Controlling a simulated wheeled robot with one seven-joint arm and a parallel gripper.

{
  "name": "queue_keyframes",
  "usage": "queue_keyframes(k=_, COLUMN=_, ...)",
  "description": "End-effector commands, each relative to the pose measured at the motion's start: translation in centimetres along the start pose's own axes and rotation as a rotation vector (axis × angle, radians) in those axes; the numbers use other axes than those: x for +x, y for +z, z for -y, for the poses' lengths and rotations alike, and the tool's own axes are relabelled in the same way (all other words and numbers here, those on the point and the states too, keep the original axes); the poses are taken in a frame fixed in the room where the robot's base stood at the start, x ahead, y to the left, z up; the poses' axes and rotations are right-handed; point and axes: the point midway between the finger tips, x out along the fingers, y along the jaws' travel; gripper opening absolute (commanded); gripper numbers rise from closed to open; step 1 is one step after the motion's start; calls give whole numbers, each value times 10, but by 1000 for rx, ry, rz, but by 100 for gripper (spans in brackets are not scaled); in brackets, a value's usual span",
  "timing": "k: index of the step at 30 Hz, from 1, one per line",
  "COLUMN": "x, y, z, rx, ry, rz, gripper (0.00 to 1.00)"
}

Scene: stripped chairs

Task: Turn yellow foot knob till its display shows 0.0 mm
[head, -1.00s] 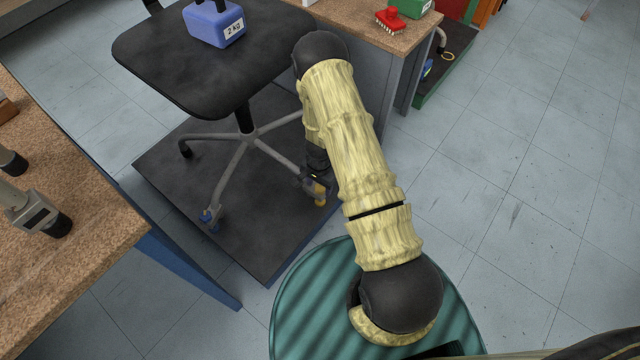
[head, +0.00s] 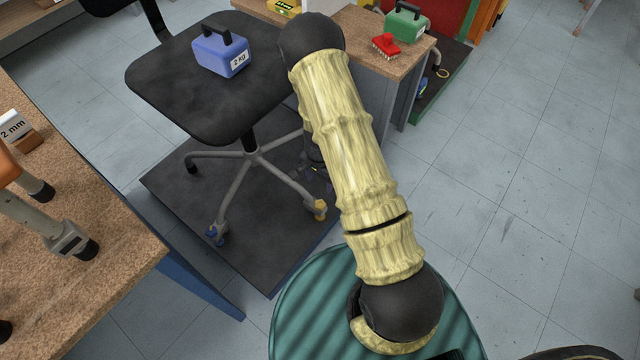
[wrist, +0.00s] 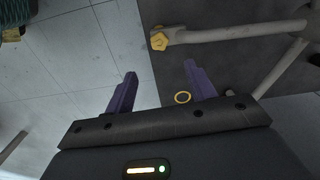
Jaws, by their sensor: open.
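The yellow foot knob (head: 320,209) sits at the end of one grey leg of the black chair, on the dark platform. In the wrist view the yellow knob (wrist: 159,41) is lobed and lies beyond my fingertips, between their lines and nearer the right finger. I cannot read any display on it. My gripper (wrist: 160,70) is open, its two purple fingers apart with no knob between them. In the head view my gripper (head: 312,168) is dark, mostly hidden behind my arm, and shows just above the knob in the picture.
A blue foot knob (head: 216,235) is on another leg. A blue 2 kg weight (head: 221,52) rests on the chair seat (head: 190,95). A yellow ring (wrist: 183,97) shows by my right finger. Benches stand left (head: 70,200) and behind; open floor (head: 520,190) lies right.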

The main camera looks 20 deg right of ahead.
Motion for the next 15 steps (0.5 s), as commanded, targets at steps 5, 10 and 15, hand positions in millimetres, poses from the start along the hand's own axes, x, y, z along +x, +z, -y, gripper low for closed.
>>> queue_keyframes(k=5, x=-30, y=0, z=0, rx=0, ry=-1, rz=-1, gripper=55)
queue_keyframes(k=10, x=-36, y=-1, z=0, rx=2, ry=0, rz=0, gripper=55)
queue_keyframes(k=15, x=-36, y=-2, z=-1, rx=5, ry=0, rz=0, gripper=55)
